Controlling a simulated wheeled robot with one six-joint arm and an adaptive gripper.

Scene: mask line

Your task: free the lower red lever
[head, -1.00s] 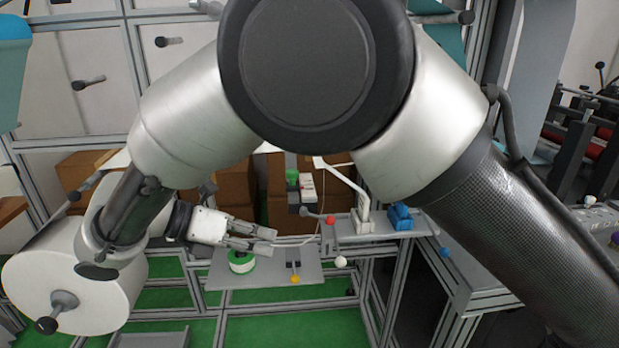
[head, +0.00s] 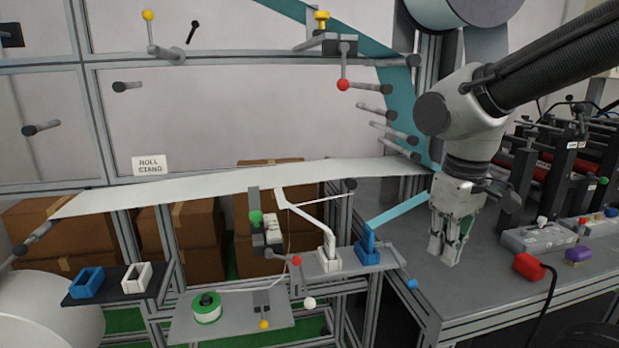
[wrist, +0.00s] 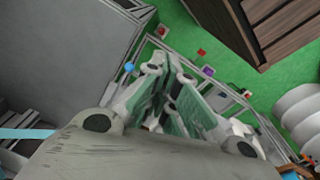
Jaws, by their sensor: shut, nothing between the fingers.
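The lower red lever shows as a red ball knob (head: 297,261) at the front left of the small grey shelf, below the white web. A second red knob (head: 343,84) hangs high on the upper bracket. My gripper (head: 444,254) points down, shut and empty, over the grey bench to the right of the shelf, well apart from the lower red knob. In the wrist view my gripper's fingers (wrist: 175,68) fill the middle. Small red and blue knobs lie beyond them there, and I cannot tell which is the lower lever.
A white guide arm (head: 328,255) and a blue one (head: 368,250) stand on the shelf beside the red knob. A white knob (head: 310,303) and a green spool (head: 207,308) are lower. The grey bench (head: 400,300) has a red button box (head: 530,267) at right.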

